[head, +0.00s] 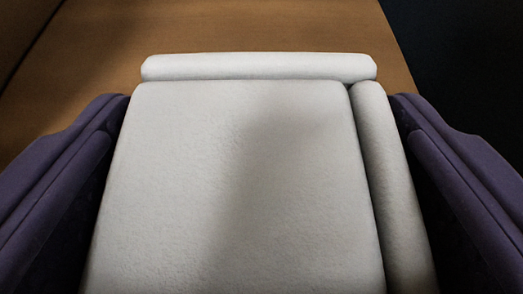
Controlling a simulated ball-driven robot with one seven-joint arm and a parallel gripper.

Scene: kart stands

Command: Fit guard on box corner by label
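A white, slightly textured piece, which looks like the guard (235,180), fills the middle of the head view. It has a broad flat panel, a raised strip along its far edge and another along its right side. The two strips meet near the far right corner. My gripper (258,105) has one purple finger on each side of the piece. Both fingers appear to touch its sides, so the gripper looks shut on it. The underside of the guard is hidden. I cannot make out a box corner or a label.
A brown, wood-like surface (230,25) lies beyond and below the guard. Its right edge slants down at the upper right, with a dark area past it. A dark line crosses the upper left corner, with a darker brown part beyond. No loose objects show.

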